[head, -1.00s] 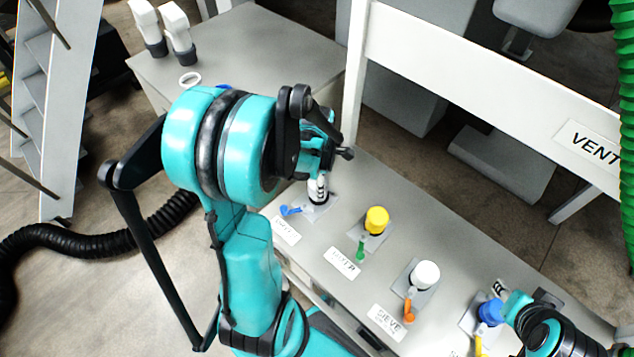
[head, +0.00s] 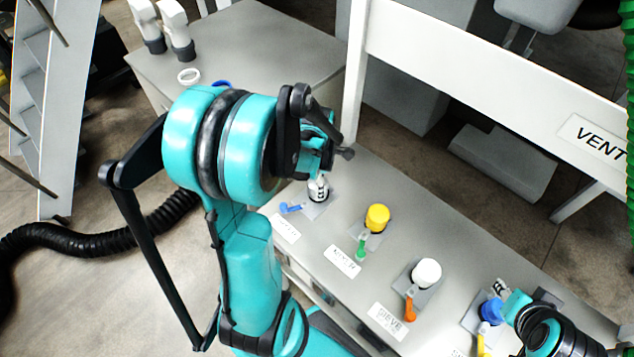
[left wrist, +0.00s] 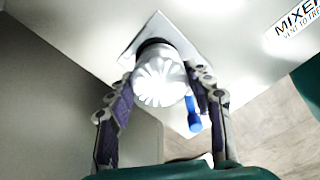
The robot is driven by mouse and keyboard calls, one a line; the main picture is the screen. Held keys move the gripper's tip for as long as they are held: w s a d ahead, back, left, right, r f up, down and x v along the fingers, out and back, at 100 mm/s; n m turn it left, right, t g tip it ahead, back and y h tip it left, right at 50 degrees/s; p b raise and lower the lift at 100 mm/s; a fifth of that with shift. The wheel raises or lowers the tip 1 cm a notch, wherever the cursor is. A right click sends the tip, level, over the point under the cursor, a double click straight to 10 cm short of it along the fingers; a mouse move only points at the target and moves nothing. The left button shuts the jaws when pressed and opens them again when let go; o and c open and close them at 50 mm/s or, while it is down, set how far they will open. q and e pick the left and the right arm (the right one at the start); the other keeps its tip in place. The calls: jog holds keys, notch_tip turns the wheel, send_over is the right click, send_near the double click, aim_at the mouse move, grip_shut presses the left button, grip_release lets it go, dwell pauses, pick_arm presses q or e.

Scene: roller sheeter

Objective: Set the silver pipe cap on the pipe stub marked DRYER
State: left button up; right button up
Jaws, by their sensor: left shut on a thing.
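The silver pipe cap (left wrist: 160,84), ribbed and pale, sits between the two fingers of my left gripper (left wrist: 163,78). The gripper is shut on it. Under the cap, a dark stub on a pale square plate (left wrist: 138,33) shows, with a blue lever (left wrist: 193,116) beside it. Cap and stub look lined up; I cannot tell whether the cap is fully seated. In the head view this stub (head: 318,196) is the leftmost in the row; its label (head: 286,227) is too blurred to read surely. My right gripper (head: 500,296) is beside a blue-capped stub (head: 491,312); its fingers are partly hidden.
To the right stand a yellow-capped stub (head: 377,216) by the MIXER label (head: 342,261) and a white-capped stub (head: 427,271) by the SIEVE label (head: 387,320). A side table (head: 262,55) holds a white ring (head: 188,76). A VENT beam (head: 470,75) crosses behind.

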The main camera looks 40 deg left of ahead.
pick_arm(q)
jog(key=shift+f, duration=0.2)
jog(key=o, duration=1.3)
notch_tip(320, 180, up, 12)
jog(key=shift+r, duration=0.1)
